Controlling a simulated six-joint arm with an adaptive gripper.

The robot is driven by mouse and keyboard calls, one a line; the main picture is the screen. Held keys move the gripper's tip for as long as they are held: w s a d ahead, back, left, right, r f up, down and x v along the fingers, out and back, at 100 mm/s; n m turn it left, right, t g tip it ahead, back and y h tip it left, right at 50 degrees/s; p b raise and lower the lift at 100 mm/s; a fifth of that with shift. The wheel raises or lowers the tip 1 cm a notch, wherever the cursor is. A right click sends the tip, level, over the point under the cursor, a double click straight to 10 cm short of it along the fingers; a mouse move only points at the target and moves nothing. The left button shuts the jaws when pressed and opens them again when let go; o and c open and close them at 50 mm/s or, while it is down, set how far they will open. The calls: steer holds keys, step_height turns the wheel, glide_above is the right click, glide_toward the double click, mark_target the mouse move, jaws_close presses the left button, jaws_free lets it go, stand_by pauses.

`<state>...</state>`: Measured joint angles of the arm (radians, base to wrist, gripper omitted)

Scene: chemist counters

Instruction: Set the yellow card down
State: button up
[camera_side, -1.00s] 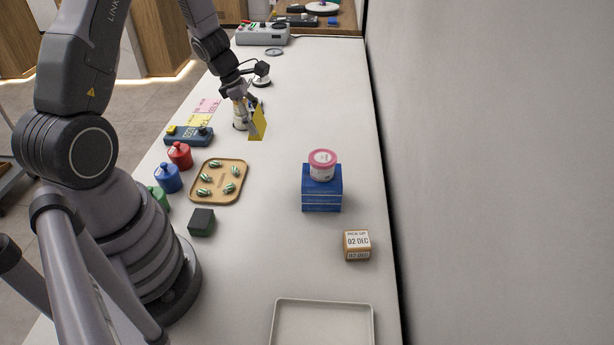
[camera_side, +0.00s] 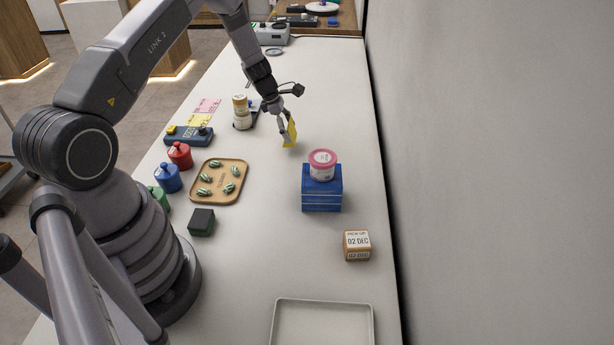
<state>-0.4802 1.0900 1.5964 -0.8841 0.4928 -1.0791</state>
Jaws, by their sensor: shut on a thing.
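The yellow card (camera_side: 290,134) is a small flat piece in my gripper (camera_side: 284,127). My gripper is shut on it and holds it steeply tilted, near upright. The card is over the middle of the white counter (camera_side: 270,240), behind and left of the blue box. Its lower edge is close to the counter top, but I cannot tell whether it touches.
A blue box (camera_side: 321,196) carries a pink-lidded tub (camera_side: 322,166). A wooden tray (camera_side: 219,197) holds several green capsules. A bottle (camera_side: 241,115) stands left of my gripper. A date block (camera_side: 357,245) and pale tray (camera_side: 323,302) are in front. The counter right of the card is clear.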

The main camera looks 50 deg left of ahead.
steer(key=shift+f, duration=1.2)
steer(key=shift+s, duration=0.1)
steer(key=shift+f, duration=0.15)
steer(key=o, duration=0.7)
